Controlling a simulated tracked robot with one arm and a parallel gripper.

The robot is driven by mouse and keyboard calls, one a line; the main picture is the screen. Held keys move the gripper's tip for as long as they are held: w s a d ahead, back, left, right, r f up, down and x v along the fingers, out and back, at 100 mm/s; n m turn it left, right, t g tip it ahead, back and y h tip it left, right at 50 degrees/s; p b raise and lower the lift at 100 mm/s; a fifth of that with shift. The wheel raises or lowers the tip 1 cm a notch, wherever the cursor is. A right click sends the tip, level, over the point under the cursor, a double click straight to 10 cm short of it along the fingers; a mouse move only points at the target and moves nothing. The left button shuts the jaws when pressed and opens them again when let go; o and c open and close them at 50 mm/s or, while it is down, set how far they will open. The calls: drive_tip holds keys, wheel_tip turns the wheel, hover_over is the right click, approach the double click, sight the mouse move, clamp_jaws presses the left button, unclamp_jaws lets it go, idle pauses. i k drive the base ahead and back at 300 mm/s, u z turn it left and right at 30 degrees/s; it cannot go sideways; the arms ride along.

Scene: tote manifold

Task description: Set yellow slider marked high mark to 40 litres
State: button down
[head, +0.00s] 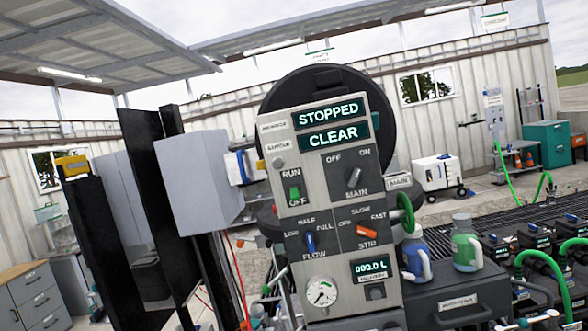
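I cannot clearly make out a slider marked high mark or a litre scale. A small yellow block (72,165) shows at the left, at the top of a dark upright; its marking is not readable. A blue and white part with a little yellow (240,166) shows behind the right edge of a plain grey block. Dark uprights and this grey block fill the left part of the view. They may be my gripper, but its fingertips and opening cannot be told.
A grey control panel (290,258) stands in the middle; its displays read STOPPED, CLEAR and 000.0 L. It carries a MAIN knob (354,178), a blue flow knob (311,242) and a red stir knob (366,231). Green hoses (545,265) and bottles (466,247) are at the right.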

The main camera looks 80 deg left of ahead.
sight(260, 164)
drive_tip(key=u, duration=2.1)
drive_tip(key=i, duration=1)
drive_tip(key=z, duration=0.3)
drive_tip(key=k, duration=0.65)
drive_tip(key=u, duration=0.2)
drive_tip(key=i, duration=0.45)
